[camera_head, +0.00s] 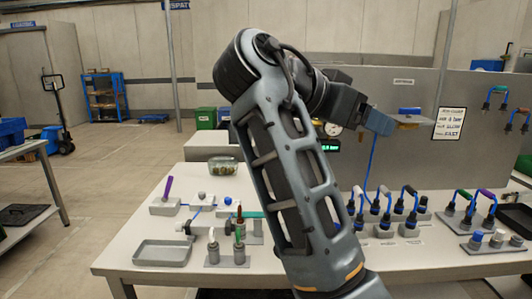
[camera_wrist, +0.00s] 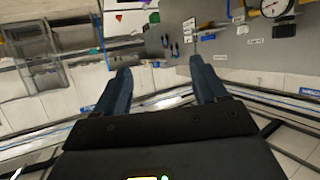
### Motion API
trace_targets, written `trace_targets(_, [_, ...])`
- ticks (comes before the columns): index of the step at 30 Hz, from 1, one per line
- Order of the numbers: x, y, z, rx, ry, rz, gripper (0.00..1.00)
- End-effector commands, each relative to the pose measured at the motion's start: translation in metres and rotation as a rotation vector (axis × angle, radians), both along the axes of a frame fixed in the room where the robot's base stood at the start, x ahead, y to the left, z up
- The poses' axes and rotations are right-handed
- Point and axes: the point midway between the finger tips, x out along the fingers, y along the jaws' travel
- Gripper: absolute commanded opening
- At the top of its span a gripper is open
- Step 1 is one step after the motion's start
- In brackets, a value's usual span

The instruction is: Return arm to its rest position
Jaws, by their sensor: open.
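My arm rises in the middle of the head view and bends over at the top. My gripper (camera_head: 378,121) is at its end, above the table and in front of the grey panel. In the wrist view my gripper (camera_wrist: 160,78) shows two blue fingers set well apart. Nothing is between the fingers. The arm hides part of the table and the panel behind it.
The table (camera_head: 125,259) holds a metal tray (camera_head: 162,252), a clear container (camera_head: 222,165) and several connectors with blue cables on the right. The grey panel (camera_head: 400,160) stands behind, with a sign (camera_head: 449,123) and a gauge (camera_head: 333,129). Open floor lies to the left.

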Motion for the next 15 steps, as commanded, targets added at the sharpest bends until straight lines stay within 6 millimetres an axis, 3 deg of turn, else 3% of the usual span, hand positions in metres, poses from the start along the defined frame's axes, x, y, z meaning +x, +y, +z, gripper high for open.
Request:
trace_targets(10, [0.006, -0.006, -0.034, -0.036, 0.043, 0.070, 0.72])
trace_targets(15, [0.009, -0.011, -0.062, -0.064, 0.075, 0.132, 0.72])
